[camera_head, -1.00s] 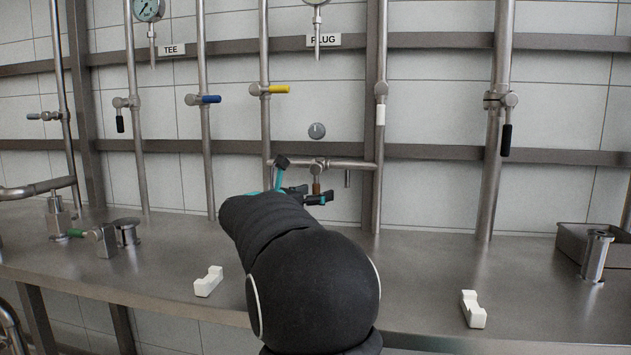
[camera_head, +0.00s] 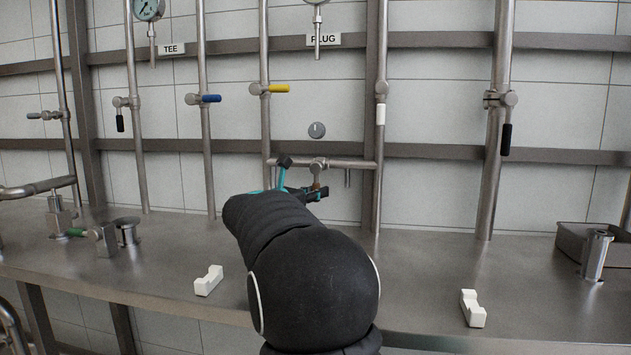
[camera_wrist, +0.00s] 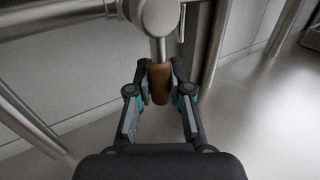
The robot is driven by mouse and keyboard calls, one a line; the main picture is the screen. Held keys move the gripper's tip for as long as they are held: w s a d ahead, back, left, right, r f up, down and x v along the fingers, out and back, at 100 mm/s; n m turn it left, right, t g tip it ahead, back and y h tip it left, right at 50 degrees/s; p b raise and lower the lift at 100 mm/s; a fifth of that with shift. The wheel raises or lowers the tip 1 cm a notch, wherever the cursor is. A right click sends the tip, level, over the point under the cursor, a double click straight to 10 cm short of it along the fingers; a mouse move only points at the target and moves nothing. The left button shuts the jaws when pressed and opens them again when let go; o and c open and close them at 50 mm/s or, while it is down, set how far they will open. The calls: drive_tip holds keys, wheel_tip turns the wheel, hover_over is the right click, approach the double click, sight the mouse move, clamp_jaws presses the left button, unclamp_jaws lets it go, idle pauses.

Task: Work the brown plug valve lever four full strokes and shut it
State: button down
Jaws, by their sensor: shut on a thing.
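The brown plug valve lever (camera_wrist: 160,82) hangs from the valve body on the horizontal pipe under the PLUG label. In the wrist view its brown grip sits between the two fingers of my gripper (camera_wrist: 160,93), which is shut on it. In the head view my gripper (camera_head: 312,193) is at the lever, just below the plug valve (camera_head: 319,164). Most of the lever is hidden there by the fingers.
Yellow (camera_head: 279,89), blue (camera_head: 210,99), white (camera_head: 381,115) and black (camera_head: 507,139) handled valves stand on nearby vertical pipes. Two white notched blocks (camera_head: 208,281) (camera_head: 473,309) lie on the steel bench. A tray (camera_head: 575,238) stands at the right.

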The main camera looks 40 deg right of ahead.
drive_tip(key=shift+s, duration=0.1)
drive_tip(key=s+d+r+n+t+b, duration=0.2)
drive_tip(key=n+t, duration=0.4)
drive_tip(key=n, duration=0.6)
drive_tip(key=s+d+r+n+t+b, duration=0.2)
drive_tip(key=r+n+t+b, duration=0.2)
drive_tip(key=n, duration=0.8)
drive_tip(key=t+b, duration=0.1)
drive_tip(key=t, duration=0.1)
drive_tip(key=shift+s+t, duration=0.2)
drive_tip(key=shift+t, duration=0.1)
drive_tip(key=shift+f, duration=0.1)
